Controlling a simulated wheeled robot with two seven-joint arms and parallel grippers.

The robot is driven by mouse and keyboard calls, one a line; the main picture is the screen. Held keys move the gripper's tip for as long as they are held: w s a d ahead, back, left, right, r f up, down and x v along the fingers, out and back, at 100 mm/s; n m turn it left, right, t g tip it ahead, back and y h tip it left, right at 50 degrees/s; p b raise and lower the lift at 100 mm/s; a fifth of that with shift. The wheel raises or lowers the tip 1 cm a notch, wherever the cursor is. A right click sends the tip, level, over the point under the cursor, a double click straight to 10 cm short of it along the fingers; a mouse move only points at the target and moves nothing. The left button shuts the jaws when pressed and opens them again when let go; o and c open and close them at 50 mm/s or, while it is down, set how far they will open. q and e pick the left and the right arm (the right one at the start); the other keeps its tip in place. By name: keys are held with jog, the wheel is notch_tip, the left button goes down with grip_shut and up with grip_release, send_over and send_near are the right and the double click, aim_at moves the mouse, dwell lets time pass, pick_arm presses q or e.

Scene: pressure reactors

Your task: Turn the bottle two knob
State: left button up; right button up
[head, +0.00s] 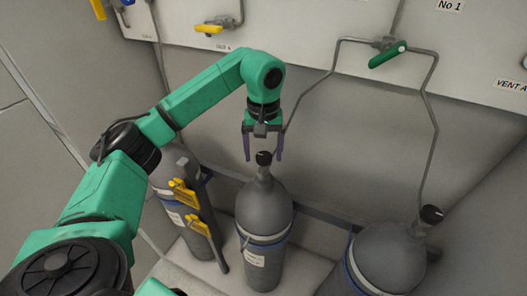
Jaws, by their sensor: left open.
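Several grey gas bottles stand in a row against the wall. The middle bottle (263,210) has a black knob (264,158) on top and a blue band with a label. I cannot read which bottle is number two. My left gripper (264,158) points down from above, with its two purple fingers apart on either side of the middle bottle's knob in this view. The fingers look open and hold nothing. I cannot tell how far down they reach relative to the knob. The right bottle (388,262) also has a black knob (432,214). My right gripper is not in view.
A left bottle (165,175) is partly hidden by my left arm and yellow clamps (184,192). A rail runs behind the bottles. Thin pipes with a green-handled valve (388,55) and a yellow-handled valve (209,29) are on the wall panel above.

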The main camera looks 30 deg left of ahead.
pick_arm(q)
jog(key=c, duration=0.3)
jog(key=shift+w+f, duration=0.1)
jog(key=shift+w, duration=0.05)
grip_shut()
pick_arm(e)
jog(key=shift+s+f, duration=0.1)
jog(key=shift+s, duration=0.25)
